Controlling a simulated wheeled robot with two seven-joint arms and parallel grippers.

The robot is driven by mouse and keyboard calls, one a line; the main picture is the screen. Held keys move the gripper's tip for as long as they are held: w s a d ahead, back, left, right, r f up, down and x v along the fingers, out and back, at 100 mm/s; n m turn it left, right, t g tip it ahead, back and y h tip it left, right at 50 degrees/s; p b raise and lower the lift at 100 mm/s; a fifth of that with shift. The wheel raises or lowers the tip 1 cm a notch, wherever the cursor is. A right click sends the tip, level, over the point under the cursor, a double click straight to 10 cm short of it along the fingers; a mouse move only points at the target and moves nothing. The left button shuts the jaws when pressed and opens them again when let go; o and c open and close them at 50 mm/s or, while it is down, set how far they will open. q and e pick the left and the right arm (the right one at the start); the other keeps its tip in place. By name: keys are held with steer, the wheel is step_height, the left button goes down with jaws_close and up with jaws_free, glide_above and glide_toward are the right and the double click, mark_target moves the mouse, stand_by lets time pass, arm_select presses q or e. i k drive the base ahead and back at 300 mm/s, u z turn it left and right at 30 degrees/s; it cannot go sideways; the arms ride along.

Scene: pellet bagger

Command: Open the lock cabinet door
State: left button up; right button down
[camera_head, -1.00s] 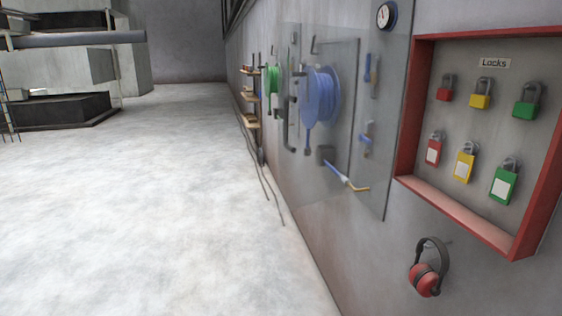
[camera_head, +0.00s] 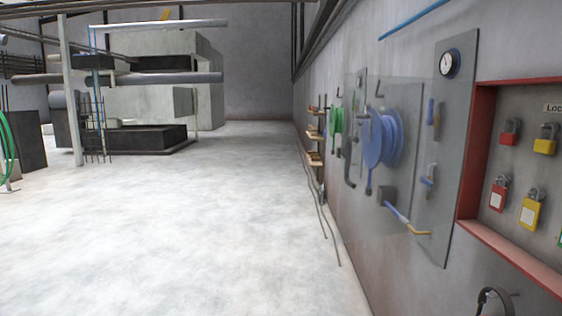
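The lock cabinet (camera_head: 467,196) is a red-framed box on the right wall, cut off by the right picture edge. A clear, see-through panel (camera_head: 408,190) stands out to the left of the frame, in front of the wall; it looks like the cabinet's door swung open, though its hinge is hard to make out. Inside hang red padlocks (camera_head: 498,196) and yellow padlocks (camera_head: 530,212), and part of a green one shows at the edge. A label reading "Loc" is partly cut off. Neither of my grippers is in view.
The floor (camera_head: 190,220) is wide and clear to the left. Machinery (camera_head: 150,100) stands far back.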

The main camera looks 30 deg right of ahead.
mark_target(348, 167)
steer(key=u, duration=0.25)
steer(key=i, duration=0.8)
steer(key=z, duration=0.8)
steer(key=i, duration=0.5)
steer(key=z, duration=0.6)
